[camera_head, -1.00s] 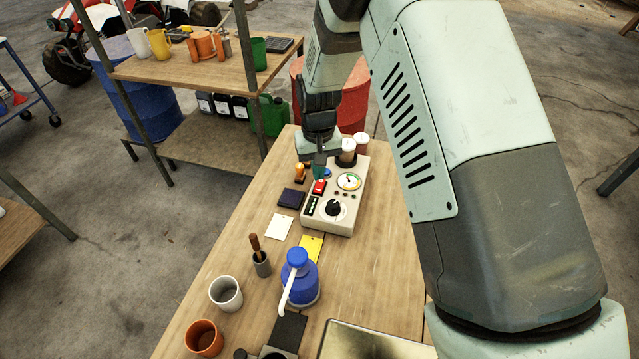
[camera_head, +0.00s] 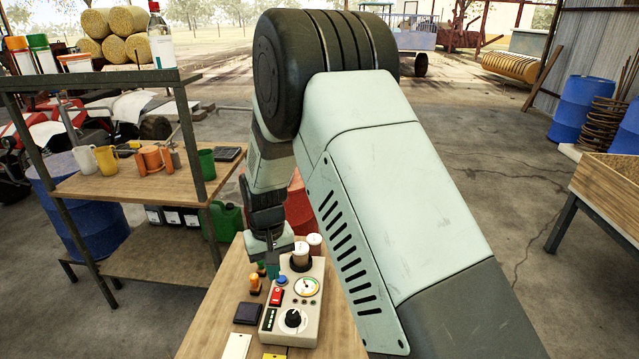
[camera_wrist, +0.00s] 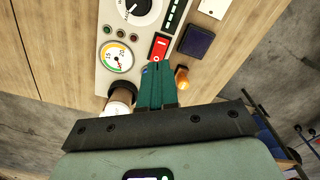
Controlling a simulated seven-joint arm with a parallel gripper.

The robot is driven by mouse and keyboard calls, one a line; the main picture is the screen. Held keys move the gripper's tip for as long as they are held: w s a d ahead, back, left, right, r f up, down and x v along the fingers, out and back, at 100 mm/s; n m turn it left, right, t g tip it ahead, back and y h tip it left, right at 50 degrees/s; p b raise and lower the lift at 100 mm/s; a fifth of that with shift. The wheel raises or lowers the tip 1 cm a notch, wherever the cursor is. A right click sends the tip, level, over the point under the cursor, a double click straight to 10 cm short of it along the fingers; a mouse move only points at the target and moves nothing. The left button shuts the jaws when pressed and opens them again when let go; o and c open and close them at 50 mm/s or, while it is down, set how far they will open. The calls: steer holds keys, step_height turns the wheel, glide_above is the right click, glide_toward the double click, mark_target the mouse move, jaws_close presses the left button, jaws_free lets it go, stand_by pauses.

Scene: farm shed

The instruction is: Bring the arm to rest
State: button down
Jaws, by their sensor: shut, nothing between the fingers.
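My gripper (camera_head: 272,267) is over the far end of the control box (camera_head: 309,325) on the wooden table. In the wrist view my gripper (camera_wrist: 154,70) shows its two green fingers pressed together, with nothing held. The fingertips are over the box near the red switch (camera_wrist: 159,46) and hide part of the panel. A small gap or contact with the box cannot be told. The box carries a round gauge (camera_head: 306,287) and a black knob (camera_head: 293,318).
An orange-topped object (camera_head: 255,284) and a dark square pad (camera_head: 249,313) lie left of the box. A shelf (camera_head: 120,184) with mugs stands at the left. Open floor lies to the right.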

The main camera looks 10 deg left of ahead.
steer(key=s+d+r+m+t, duration=0.1)
steer(key=s+d+r, duration=0.1)
steer(key=d+r, duration=0.7)
steer(key=s+d+r+m+t, duration=0.15)
steer(key=d+r, duration=0.35)
steer(key=r, duration=0.8)
steer(key=s+d+r+m+t, duration=0.1)
steer(key=s+d+r, duration=0.2)
steer(key=s, duration=0.4)
steer(key=s+d+r+m+t, duration=0.1)
steer(key=s+d+r, duration=0.1)
steer(key=s+d, duration=0.3)
steer(key=s+d+r+m+t, duration=0.1)
steer(key=s+d+r, duration=0.2)
steer(key=s, duration=0.5)
steer(key=shift+s+d+r, duration=0.3)
steer(key=shift+s+d, duration=0.05)
steer(key=shift+d, duration=0.45)
